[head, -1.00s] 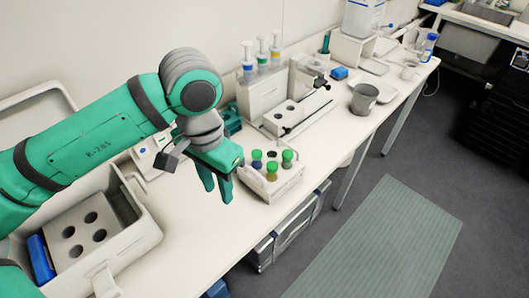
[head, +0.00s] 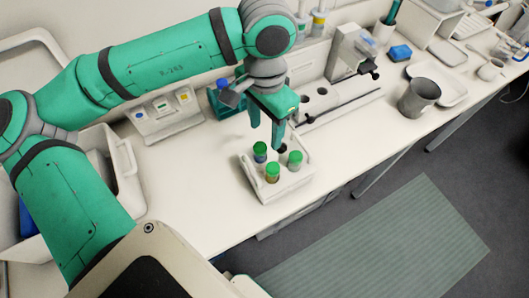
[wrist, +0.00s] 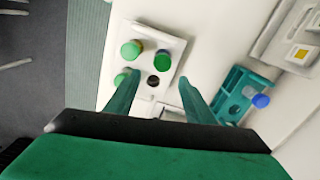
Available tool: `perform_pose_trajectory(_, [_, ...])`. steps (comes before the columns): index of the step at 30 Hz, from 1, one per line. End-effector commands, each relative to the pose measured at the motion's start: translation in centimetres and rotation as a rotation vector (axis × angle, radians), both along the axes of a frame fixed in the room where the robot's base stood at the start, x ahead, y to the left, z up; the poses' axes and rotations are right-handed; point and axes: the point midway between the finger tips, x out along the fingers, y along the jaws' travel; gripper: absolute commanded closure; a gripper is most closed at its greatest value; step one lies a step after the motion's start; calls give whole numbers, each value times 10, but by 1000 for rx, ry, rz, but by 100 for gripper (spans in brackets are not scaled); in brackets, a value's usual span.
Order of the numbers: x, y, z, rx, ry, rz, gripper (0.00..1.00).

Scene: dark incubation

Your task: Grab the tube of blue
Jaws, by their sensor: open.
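A white rack (head: 282,188) on the bench holds three green-capped tubes. The rear-left tube (head: 260,152) shows dark blue below its cap; in the wrist view its cap (wrist: 162,57) has a blue edge beneath. The front tube (head: 272,172) looks brownish, and the right tube (head: 295,160) has contents I cannot make out clearly. The rear-right hole (wrist: 153,80) looks dark and empty. My gripper (head: 266,132) is open and empty, pointing down just above and behind the rack. In the wrist view its fingers (wrist: 157,95) straddle the dark hole in the picture.
A teal holder (wrist: 236,92) with a blue-capped item (wrist: 261,101) stands behind, beside a white panel device (head: 166,115). A white instrument (head: 350,52), a grey cup (head: 418,97) and a blue block (head: 400,52) are to the right. Bench left of the rack is clear.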

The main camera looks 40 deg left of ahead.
Motion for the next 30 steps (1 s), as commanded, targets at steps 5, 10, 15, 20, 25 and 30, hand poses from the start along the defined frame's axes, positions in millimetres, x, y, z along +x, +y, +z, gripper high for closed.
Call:
perform_pose_trajectory(5, [-1,0,-17,-1,0,1,51])
perform_pose_trajectory(10, [-3,1,-28,-1,0,-1,51])
perform_pose_trajectory(15, [-9,4,-52,0,1,-1,51])
perform_pose_trajectory(20, [-8,4,-68,-1,0,-2,51])
perform_pose_trajectory(25, [-7,3,-71,-1,-1,-2,51])
perform_pose_trajectory(30, [-7,4,-71,-1,-1,-2,63])
